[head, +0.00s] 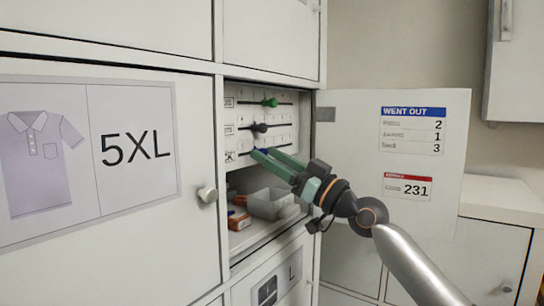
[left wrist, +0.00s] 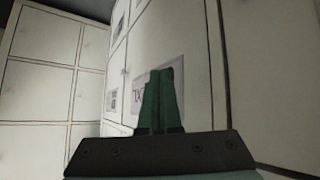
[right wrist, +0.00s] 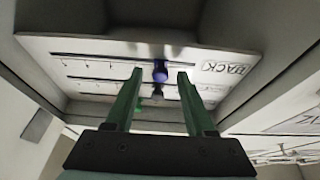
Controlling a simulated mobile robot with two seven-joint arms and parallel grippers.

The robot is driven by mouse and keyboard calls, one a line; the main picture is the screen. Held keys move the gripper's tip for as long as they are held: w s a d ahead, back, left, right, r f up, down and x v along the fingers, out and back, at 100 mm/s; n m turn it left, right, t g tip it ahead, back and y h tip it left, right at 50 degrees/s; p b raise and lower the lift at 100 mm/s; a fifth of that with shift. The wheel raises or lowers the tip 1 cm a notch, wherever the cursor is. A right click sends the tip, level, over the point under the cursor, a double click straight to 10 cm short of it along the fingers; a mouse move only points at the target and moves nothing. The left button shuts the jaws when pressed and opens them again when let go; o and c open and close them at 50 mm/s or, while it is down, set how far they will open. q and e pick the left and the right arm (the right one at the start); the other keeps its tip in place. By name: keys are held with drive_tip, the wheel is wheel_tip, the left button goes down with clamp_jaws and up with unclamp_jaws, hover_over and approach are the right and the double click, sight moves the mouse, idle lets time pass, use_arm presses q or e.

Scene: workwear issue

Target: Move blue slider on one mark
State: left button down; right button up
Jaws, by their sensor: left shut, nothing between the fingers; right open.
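A white panel (head: 286,96) with three slider rows is inside the open locker. The blue slider (right wrist: 160,72) is in the row labelled BACK, on a dark line with tick marks. My right gripper (head: 266,151) is at the lowest row in the head view, mostly covering the blue slider there. In the right wrist view my right gripper (right wrist: 160,77) is open, with one finger on each side of the blue slider; contact cannot be told. My left gripper (left wrist: 160,72) is shut and empty, before white lockers, away from the panel.
A grey bin (head: 268,205) and small orange boxes (head: 238,221) sit below. The open door (head: 350,120) bounds the right; its card (head: 412,130) reads WENT OUT, Back 3.

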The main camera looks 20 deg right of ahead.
clamp_jaws()
idle(0.3)
idle(1.1)
